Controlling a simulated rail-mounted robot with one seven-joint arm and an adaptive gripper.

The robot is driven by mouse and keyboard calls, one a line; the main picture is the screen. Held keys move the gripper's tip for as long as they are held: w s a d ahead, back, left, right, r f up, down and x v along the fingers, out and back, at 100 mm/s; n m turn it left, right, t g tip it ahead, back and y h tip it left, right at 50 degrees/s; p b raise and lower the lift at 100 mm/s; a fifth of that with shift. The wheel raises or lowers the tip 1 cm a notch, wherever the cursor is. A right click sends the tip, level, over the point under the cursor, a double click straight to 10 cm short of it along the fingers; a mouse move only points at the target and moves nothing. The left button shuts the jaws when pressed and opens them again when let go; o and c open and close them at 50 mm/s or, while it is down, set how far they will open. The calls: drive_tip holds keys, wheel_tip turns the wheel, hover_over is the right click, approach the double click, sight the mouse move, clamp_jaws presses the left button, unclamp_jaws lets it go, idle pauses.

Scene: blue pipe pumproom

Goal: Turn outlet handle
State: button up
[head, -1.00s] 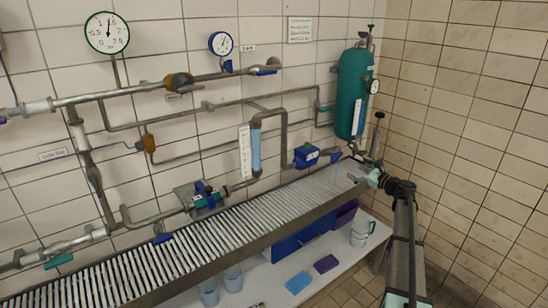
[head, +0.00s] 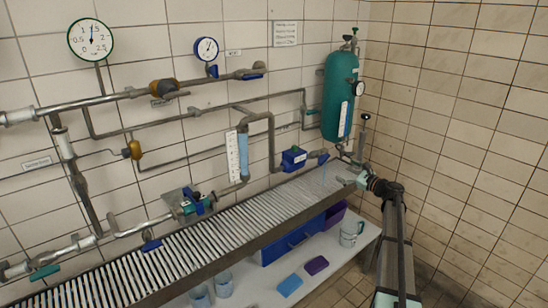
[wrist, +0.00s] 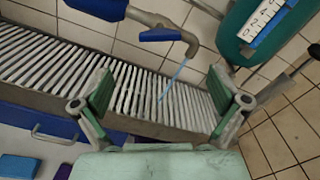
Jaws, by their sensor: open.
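The outlet is a grey pipe with a blue handle (head: 323,158) at the right end of the pipework, above the slatted drain. In the wrist view a blue lever (wrist: 160,35) shows at the top, left of the bent grey spout (wrist: 192,42), with a thin blue stream falling from it. My gripper (head: 360,181) is to the right of and slightly below the outlet in the head view. In the wrist view my gripper (wrist: 160,88) is open and empty, its fingers wide apart over the drain. The handle lies beyond the fingertips and is not touched.
The slatted drain (head: 215,240) runs below the pipes. The green tank (head: 340,95) stands close to the right of the outlet, against the tiled wall. A blue pump box (head: 294,158) is to its left. A shelf below holds cups, a mug (head: 350,233) and sponges.

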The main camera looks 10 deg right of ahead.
sight(326, 160)
drive_tip(key=p+v, duration=0.4)
drive_tip(key=p, duration=0.2)
drive_tip(key=p+x, duration=0.4)
drive_tip(key=x, duration=1.1)
drive_tip(key=shift+d, duration=0.15)
drive_tip(key=shift+x, duration=0.9)
drive_tip(key=c, duration=1.2)
